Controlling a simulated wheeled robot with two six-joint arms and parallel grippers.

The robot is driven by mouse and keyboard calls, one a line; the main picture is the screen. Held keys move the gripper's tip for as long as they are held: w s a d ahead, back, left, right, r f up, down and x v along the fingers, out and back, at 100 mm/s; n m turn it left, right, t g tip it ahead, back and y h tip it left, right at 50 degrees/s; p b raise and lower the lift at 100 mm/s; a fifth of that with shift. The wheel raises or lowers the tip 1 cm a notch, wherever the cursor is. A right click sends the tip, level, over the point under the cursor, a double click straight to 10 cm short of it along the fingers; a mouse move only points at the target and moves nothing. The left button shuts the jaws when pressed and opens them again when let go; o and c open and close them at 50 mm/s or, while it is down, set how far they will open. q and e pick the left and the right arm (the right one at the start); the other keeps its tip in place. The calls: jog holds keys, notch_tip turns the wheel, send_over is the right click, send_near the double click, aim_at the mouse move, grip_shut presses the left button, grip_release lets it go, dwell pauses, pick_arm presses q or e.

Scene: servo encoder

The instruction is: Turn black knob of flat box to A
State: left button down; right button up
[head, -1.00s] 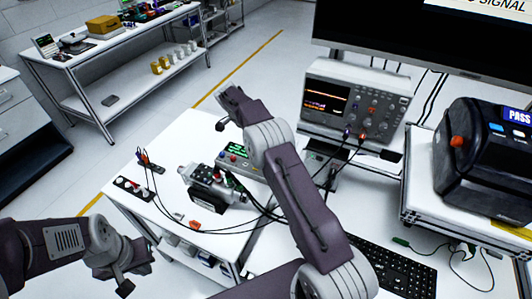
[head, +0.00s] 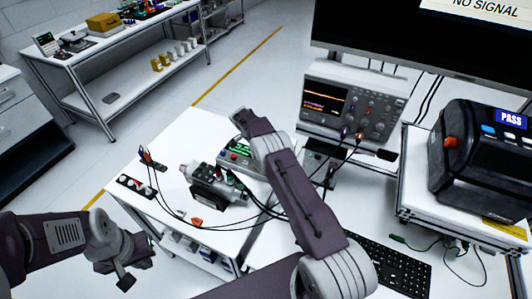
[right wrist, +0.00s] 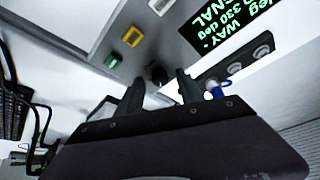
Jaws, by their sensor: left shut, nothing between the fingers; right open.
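The flat box (head: 235,155) is grey with a small green-lit display and stands on the white table, partly hidden by my right arm in the head view. In the right wrist view its green-text screen (right wrist: 232,28), a yellow button (right wrist: 132,36) and a green button (right wrist: 113,61) show. A dark round shape, likely the black knob (right wrist: 158,73), lies between the tips of my open right gripper (right wrist: 160,80); contact cannot be told. My right gripper is hidden behind its arm in the head view. My left gripper (head: 126,278) is shut and empty, low at left, away from the box.
A motor unit (head: 208,185) with cables stands just in front of the box. A black strip (head: 136,187) with round parts lies at the table's left. The oscilloscope (head: 350,105), keyboard (head: 385,270) and black PASS device (head: 485,160) are to the right.

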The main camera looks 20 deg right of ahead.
grip_shut()
jog(key=shift+r+n, duration=0.1)
jog(key=shift+n, duration=0.2)
jog(key=shift+s+n+t, duration=0.1)
jog(key=shift+n+t, duration=0.3)
jog(key=shift+n, duration=0.2)
jog(key=n+t+y+b, duration=0.1)
jog(key=n+b, duration=0.1)
jog(key=n, duration=0.2)
jog(key=shift+s+d, duration=0.1)
jog(key=shift+n+t+y, duration=0.4)
jog(key=shift+n+t, duration=0.2)
jog(key=shift+n, duration=0.8)
grip_release()
